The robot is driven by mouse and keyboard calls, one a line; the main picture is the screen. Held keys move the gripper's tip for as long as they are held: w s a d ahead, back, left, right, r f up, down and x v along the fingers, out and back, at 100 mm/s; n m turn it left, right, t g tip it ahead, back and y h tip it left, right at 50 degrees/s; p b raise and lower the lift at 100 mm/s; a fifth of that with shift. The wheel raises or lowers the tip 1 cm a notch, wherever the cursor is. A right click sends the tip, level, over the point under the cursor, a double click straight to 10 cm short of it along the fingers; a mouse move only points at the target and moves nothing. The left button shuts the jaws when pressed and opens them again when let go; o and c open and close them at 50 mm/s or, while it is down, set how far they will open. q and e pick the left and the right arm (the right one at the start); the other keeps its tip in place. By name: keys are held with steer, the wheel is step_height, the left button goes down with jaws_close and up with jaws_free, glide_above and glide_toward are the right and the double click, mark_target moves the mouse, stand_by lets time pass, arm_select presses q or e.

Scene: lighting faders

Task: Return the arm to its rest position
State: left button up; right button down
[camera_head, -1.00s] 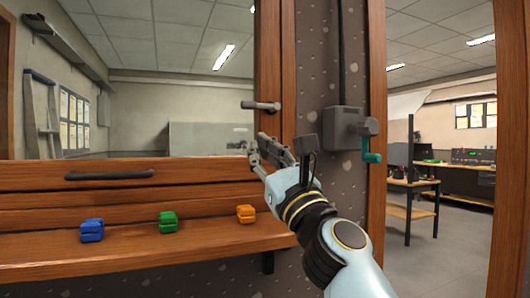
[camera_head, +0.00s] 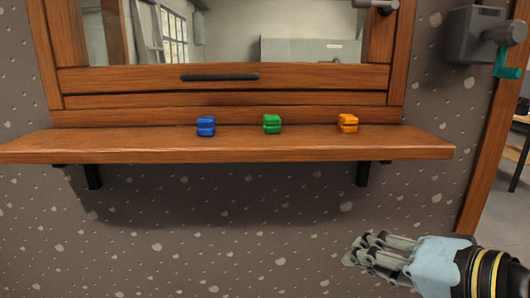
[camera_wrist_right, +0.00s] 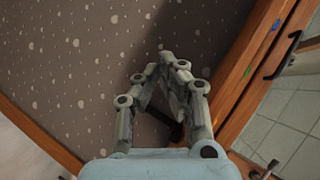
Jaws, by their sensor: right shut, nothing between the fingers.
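My right gripper (camera_head: 352,252) is at the lower right of the head view, below and to the right of the wooden shelf (camera_head: 130,146). It is shut and empty, apart from the wall and the shelf. Its closed fingers also show in the right wrist view (camera_wrist_right: 167,62), pointing across the speckled wall. My left gripper is not in view.
A blue block (camera_head: 205,126), a green block (camera_head: 272,124) and an orange block (camera_head: 347,123) sit on the shelf under the window's dark handle (camera_head: 220,77). A grey crank box (camera_head: 472,35) with a teal grip (camera_head: 508,62) is at upper right. The space below the shelf is clear.

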steer(key=s+d+f+n+g+h, duration=0.4)
steer(key=s+d+f, duration=0.25)
steer(key=s, duration=0.35)
steer(key=s+d+f+n+g+h, duration=0.45)
steer(key=s+d, duration=0.25)
steer(key=s, duration=0.3)
step_height(320, 180, down, 25)
steer(key=s+d+m, duration=0.1)
steer(key=d, duration=0.1)
steer(key=s+d+f+g, duration=0.1)
steer(key=s+f, duration=1.5)
steer(key=s, duration=0.2)
steer(key=shift+s+f+g+y, duration=0.35)
steer(key=shift+f, duration=0.05)
steer(key=shift+d, duration=0.1)
